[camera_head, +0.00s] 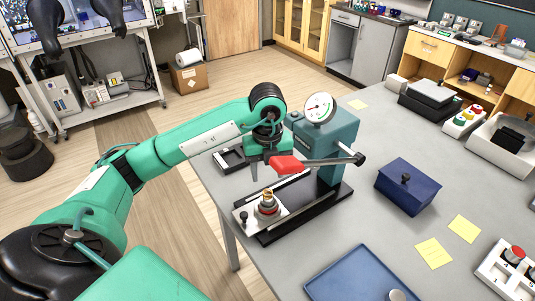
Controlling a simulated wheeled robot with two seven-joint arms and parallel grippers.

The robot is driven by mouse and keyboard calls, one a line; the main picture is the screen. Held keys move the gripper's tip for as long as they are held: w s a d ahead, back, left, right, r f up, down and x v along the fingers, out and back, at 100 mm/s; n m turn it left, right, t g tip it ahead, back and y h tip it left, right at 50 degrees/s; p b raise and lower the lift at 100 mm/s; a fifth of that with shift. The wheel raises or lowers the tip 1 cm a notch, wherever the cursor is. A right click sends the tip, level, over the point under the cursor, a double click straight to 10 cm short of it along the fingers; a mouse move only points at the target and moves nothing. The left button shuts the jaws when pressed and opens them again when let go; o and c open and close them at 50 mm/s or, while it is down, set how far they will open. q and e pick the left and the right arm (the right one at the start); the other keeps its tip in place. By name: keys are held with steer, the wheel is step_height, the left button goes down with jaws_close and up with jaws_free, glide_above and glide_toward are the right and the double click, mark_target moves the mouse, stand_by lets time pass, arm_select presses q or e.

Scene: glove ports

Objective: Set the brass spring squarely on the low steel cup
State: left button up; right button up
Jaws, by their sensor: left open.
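The brass spring (267,199) stands upright on the low steel cup (267,211), on the light plate at the front end of the press's black base. It looks roughly centred; at this size I cannot tell whether it sits fully square. My left gripper (263,172) is open and empty, pointing down behind and above the spring, apart from it. The red lever grip partly hides its fingers. My right gripper is out of view.
The grey-green press (327,143) with a dial gauge (319,107) stands behind the spring. Its red-ended lever (287,165) reaches left near my gripper. A blue box (407,185), yellow notes (433,253) and a blue tray (352,276) lie on the grey table (290,262).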

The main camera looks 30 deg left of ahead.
arm_select(q)
step_height(320, 180, up, 7)
steer(key=shift+r, duration=0.2)
stand_by(0.3)
